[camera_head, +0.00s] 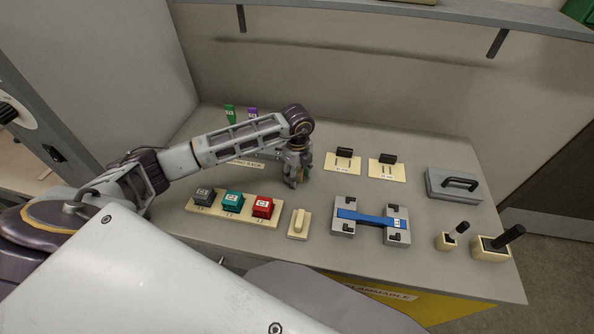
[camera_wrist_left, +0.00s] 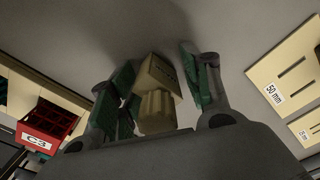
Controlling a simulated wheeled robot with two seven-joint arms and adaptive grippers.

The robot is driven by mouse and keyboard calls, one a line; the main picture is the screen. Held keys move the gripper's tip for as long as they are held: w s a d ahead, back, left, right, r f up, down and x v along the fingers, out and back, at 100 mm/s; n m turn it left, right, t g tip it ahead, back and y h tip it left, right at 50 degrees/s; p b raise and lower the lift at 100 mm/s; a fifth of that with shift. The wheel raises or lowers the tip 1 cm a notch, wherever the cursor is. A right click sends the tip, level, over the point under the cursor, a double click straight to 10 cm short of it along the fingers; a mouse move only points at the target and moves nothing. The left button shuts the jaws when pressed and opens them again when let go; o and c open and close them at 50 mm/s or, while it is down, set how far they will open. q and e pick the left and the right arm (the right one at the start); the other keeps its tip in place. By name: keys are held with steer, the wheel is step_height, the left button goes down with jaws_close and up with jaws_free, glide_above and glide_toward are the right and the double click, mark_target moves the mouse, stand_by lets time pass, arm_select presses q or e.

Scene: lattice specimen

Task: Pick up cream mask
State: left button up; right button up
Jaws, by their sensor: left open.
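The cream mask (camera_head: 299,223) is a small cream plate with a raised cream block on it. It lies on the grey bench, right of the red block. My left gripper (camera_head: 296,180) is above the bench, just behind the mask in the head view. In the left wrist view the mask (camera_wrist_left: 157,75) shows between the two spread fingers of the left gripper (camera_wrist_left: 155,88). The gripper is open; I cannot tell whether a finger touches the mask. My right gripper is not in view.
A cream strip (camera_head: 235,214) with grey, teal and red (camera_head: 263,207) blocks is left of the mask. A grey fixture with a blue bar (camera_head: 371,219) is to its right. Slotted cream plates (camera_head: 343,161) lie behind. A shelf (camera_head: 390,12) overhangs the back.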

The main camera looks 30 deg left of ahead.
arm_select(q)
steer(key=c, duration=0.9)
steer(key=shift+r, duration=0.15)
step_height(320, 180, up, 8)
steer(key=shift+r+b, duration=0.25)
steer(key=shift+b, duration=0.45)
steer(key=shift+r, duration=0.65)
steer(key=shift+m, duration=0.3)
